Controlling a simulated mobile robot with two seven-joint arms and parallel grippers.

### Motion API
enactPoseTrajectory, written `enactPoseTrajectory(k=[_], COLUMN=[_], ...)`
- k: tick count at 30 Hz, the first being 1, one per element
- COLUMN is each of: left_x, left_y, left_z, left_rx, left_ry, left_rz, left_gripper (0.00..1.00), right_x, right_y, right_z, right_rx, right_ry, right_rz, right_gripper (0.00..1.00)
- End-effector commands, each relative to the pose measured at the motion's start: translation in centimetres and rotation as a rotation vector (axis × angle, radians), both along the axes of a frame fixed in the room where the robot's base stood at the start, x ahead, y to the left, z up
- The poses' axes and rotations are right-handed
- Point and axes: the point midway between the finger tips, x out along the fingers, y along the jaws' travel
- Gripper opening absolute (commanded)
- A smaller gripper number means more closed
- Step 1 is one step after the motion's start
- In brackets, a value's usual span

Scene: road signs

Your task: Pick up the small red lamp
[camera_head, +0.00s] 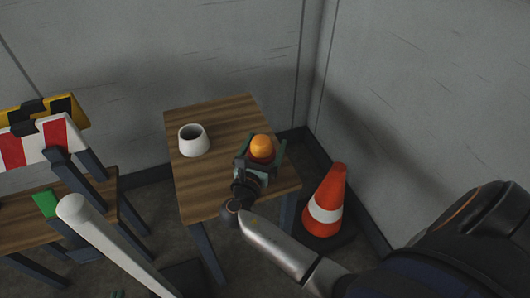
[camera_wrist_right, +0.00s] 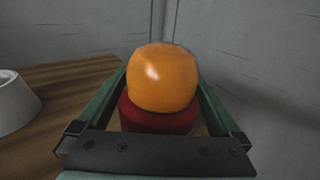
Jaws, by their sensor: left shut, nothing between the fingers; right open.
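The small lamp has an orange dome (camera_head: 261,146) on a red base and stands upright near the right side of the wooden table (camera_head: 225,112). In the right wrist view the orange dome (camera_wrist_right: 162,78) and the red base (camera_wrist_right: 158,118) show clearly. My right gripper (camera_head: 262,156) is open, with its green fingers on either side of the red base. I cannot tell whether the fingers touch it. The lower part of the base is hidden behind the gripper. Only the tips of my left gripper (camera_head: 118,294) show at the bottom edge, shut and empty.
A white cup-like object (camera_head: 193,140) stands on the same table, left of the lamp. An orange and white cone (camera_head: 326,200) stands on the floor at right. Striped barriers (camera_head: 38,141) and another wooden table (camera_head: 22,238) are at left. Grey walls meet behind.

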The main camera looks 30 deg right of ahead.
Motion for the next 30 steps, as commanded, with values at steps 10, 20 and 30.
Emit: enactPoseTrajectory(k=[10, 20, 30], left_x=[0.22, 0.24, 0.23], left_y=[0.13, 0.17, 0.16], left_z=[0.31, 0.28, 0.26], left_rx=[0.006, 0.006, 0.007], left_ry=[-0.016, -0.015, -0.014], left_rz=[-0.002, -0.001, -0.001], left_gripper=[0.00, 0.00, 0.00], right_x=[-0.05, -0.04, -0.03], right_y=[0.20, 0.18, 0.17], right_z=[0.00, 0.00, 0.00], right_rx=[0.001, 0.001, 0.001], right_ry=[0.001, 0.000, -0.001], right_rz=[0.000, 0.000, 0.000], right_gripper=[1.00, 0.65, 0.27])
